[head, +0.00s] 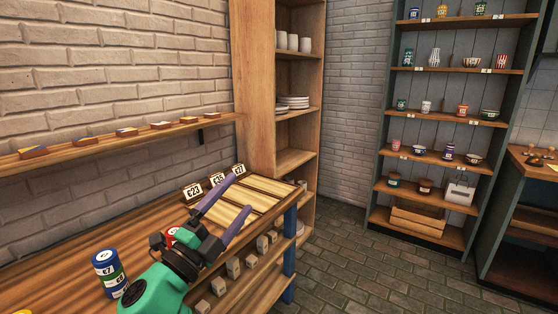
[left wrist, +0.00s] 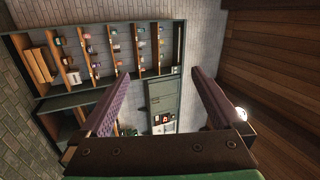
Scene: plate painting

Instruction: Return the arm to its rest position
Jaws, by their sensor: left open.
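My left gripper (head: 229,209) is raised over the wooden workbench (head: 60,278), with its two purple fingers spread apart and nothing between them. It also shows in the left wrist view (left wrist: 161,100), where the open fingers frame distant shelving. A red can (head: 173,236) stands behind the wrist and is mostly hidden. My right gripper is in neither view.
Number signs (head: 214,180) and pale wooden panels (head: 236,205) are at the bench's far end. Small blocks (head: 233,267) sit on a lower ledge. A wall shelf (head: 60,158) runs along the left. A display shelf (head: 441,197) stands far right. The brick floor (head: 345,258) between is clear.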

